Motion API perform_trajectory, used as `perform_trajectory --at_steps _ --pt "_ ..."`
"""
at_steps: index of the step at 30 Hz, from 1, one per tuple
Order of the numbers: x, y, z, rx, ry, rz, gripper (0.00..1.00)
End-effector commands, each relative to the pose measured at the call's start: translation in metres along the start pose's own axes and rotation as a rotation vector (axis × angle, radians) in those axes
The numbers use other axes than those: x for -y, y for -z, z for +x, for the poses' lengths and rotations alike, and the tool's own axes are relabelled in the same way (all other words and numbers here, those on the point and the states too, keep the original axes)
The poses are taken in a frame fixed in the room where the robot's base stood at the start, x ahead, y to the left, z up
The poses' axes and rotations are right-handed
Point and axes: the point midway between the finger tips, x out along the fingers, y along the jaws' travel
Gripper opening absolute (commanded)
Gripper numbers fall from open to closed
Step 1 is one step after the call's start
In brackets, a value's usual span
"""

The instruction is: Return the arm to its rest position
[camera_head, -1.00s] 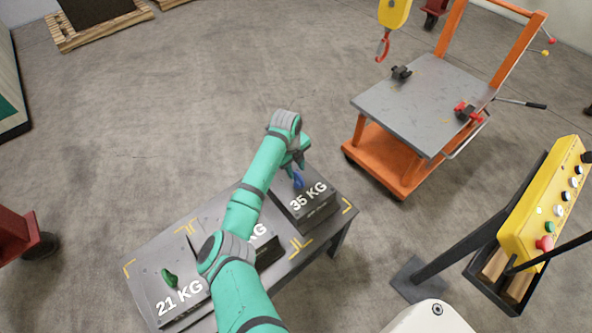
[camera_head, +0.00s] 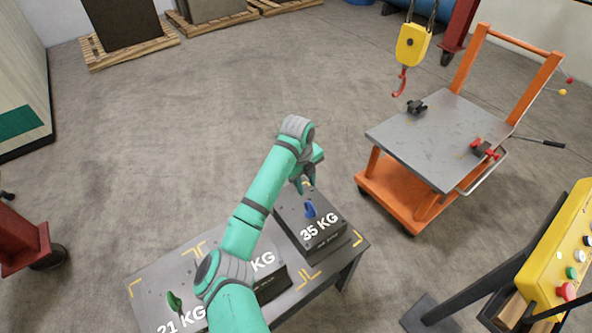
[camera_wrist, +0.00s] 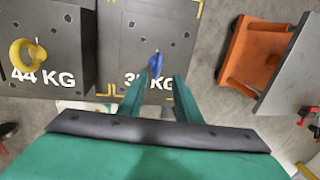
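My gripper (camera_head: 304,189) is at the end of my green arm, above the block marked 35 KG (camera_head: 322,234). In the wrist view, the fingers of my gripper (camera_wrist: 158,82) are apart with nothing held between them. The blue lifting eye (camera_head: 310,209) stands on the 35 KG block, just below my fingertips and apart from them. The blue eye also shows in the wrist view (camera_wrist: 155,62), beyond the fingers. My forearm crosses over the table and hides part of the middle block.
The table (camera_head: 341,265) also carries a 21 KG block with a green eye (camera_head: 174,302) and a 44 KG block with a yellow eye (camera_wrist: 27,52). An orange trolley (camera_head: 407,206) stands at right, with a yellow hoist hook (camera_head: 412,45) behind. A yellow control box (camera_head: 556,255) is at right.

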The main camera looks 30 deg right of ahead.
Motion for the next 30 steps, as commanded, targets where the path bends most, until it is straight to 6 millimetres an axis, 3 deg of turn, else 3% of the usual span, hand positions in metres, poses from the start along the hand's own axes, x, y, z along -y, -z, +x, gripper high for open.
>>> perform_trajectory --at_steps 8,14,22,30 --pt "0.002 0.003 0.004 -0.003 0.011 -0.009 0.31" --pt "0.024 0.029 0.032 -0.025 0.148 -0.130 0.31" --pt "0.059 0.072 0.069 -0.084 0.439 -0.462 0.31" --pt "0.063 0.101 0.085 -0.156 0.690 -0.842 0.31"
